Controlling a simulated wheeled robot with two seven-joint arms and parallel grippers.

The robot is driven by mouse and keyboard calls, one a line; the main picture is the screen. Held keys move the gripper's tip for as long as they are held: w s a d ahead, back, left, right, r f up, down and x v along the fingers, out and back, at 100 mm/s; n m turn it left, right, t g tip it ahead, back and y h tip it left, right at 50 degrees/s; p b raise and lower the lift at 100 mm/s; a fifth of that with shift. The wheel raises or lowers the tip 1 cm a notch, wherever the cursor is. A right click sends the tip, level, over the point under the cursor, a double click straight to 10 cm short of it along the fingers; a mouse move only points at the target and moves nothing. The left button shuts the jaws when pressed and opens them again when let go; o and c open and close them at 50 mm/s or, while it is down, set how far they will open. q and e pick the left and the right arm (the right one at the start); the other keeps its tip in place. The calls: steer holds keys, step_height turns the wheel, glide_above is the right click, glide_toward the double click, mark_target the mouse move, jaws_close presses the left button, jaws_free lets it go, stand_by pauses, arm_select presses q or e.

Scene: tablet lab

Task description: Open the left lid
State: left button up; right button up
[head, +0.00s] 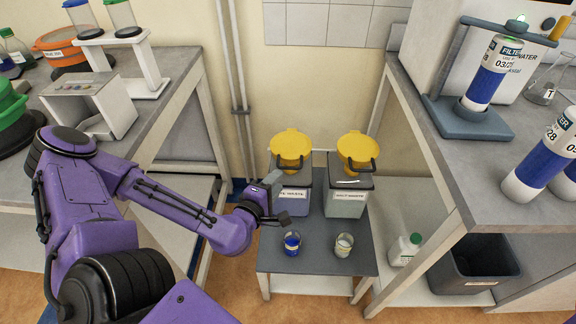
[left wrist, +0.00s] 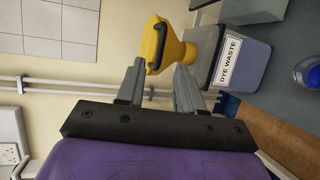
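The left lid (head: 290,142) is a yellow disc with a black handle, on a funnel above the grey-topped dye waste container (head: 291,203). It looks shut. In the left wrist view the lid (left wrist: 155,42) is seen edge-on, beyond the fingertips, with the container (left wrist: 238,62) to its right. My left gripper (head: 277,198) is at the front left of this container, below the lid. In the left wrist view its two fingers (left wrist: 160,76) are apart with nothing clearly held between them. My right gripper is not in view.
A matching yellow lid (head: 357,148) tops the salt waste container (head: 346,204) to the right. A blue-filled beaker (head: 292,243) and a pale-filled beaker (head: 343,245) stand in front on the low grey table (head: 318,262). Benches flank it on both sides.

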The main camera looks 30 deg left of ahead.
mark_target(288, 168)
arm_select(q)
steer(key=b+x, duration=0.2)
steer(key=x, duration=0.6)
steer(key=shift+w+f, duration=0.1)
steer(key=shift+w, duration=0.2)
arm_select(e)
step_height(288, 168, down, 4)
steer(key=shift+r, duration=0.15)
arm_select(q)
jaws_close()
